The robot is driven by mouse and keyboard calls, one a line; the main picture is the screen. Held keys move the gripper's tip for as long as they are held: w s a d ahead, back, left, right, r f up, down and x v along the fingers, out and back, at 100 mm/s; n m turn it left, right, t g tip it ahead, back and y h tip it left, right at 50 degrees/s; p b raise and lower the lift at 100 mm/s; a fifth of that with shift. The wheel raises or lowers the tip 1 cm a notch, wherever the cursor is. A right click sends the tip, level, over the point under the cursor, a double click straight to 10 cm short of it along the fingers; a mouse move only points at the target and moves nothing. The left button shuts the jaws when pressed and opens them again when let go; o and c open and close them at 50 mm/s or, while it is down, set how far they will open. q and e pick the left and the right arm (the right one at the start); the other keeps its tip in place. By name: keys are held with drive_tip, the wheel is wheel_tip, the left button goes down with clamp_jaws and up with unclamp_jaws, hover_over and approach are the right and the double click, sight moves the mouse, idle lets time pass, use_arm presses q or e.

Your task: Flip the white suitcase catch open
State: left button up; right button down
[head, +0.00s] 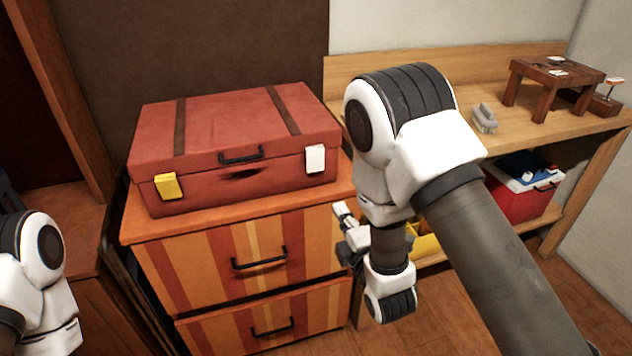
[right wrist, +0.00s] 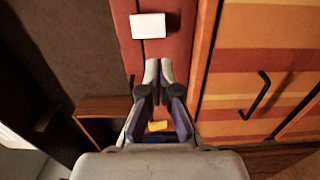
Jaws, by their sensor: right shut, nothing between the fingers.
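The red suitcase (head: 235,150) lies flat, lid down, on the striped drawer cabinet (head: 205,255). The white catch (head: 315,159) sits on the right of its front face, flat across the lid seam. A yellow catch (head: 167,186) is on the left of that face. My right gripper (head: 341,210) is shut and empty, below and slightly right of the white catch, apart from it. In the right wrist view, the white catch (right wrist: 148,26) is beyond the shut fingertips (right wrist: 158,70), and the yellow catch (right wrist: 157,126) shows between the finger links. My left gripper is out of view.
The suitcase has a dark handle (head: 241,156) at front centre. The cabinet drawers have dark handles that stick out. A wooden bench (head: 470,90) with a small brown table (head: 555,82) is at the right. A red cooler (head: 520,190) is beneath it.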

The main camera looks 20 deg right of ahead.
drive_tip(key=p, duration=0.2)
approach(316, 168)
drive_tip(key=w, duration=0.7)
drive_tip(key=shift+a, duration=0.1)
drive_tip(key=shift+w, duration=0.1)
